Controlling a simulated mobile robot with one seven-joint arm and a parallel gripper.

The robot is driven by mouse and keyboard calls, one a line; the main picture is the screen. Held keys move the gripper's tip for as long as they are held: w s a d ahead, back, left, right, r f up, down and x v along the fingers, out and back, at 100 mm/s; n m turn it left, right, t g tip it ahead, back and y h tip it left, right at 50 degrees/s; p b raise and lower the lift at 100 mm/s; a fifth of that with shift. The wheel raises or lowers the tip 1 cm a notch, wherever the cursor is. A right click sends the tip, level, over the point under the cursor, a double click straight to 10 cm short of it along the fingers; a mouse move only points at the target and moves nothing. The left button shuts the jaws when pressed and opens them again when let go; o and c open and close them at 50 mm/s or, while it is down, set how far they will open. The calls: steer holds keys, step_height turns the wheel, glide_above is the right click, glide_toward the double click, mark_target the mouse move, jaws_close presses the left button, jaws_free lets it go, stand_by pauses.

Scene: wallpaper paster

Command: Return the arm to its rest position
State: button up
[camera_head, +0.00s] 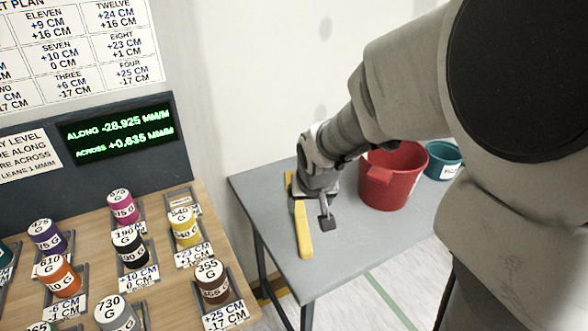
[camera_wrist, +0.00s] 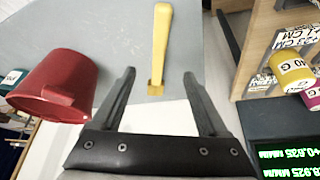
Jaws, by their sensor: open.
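My arm reaches in from the right in the head view and bends down over a grey table (camera_head: 270,200). My gripper (camera_head: 312,212) is above the table's left part. In the wrist view my gripper (camera_wrist: 159,76) has its two fingers spread apart with nothing held between them. A yellow-handled tool (camera_head: 303,232) lies on the table beside and below the gripper. It also shows in the wrist view (camera_wrist: 162,35), beyond the gap between the fingers. Part of the tool is hidden behind the gripper in the head view.
A red bucket (camera_head: 392,180) stands on the table right of the gripper, with a teal bucket (camera_head: 443,160) behind it. A wooden bench (camera_head: 165,285) at left bears several labelled, coloured weights. A green-lit display (camera_head: 118,132) stands behind it. A wall rises behind the table.

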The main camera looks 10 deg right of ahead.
steer(key=shift+s+r, duration=0.15)
steer(key=shift+r, duration=0.15)
steer(key=s+d+r+p, duration=0.1)
steer(key=s+r+p, duration=0.8)
steer(key=s+r, duration=1)
steer(key=shift+d+r+n+p, duration=0.3)
steer(key=shift+r+p, duration=0.1)
steer(key=shift+r, duration=0.5)
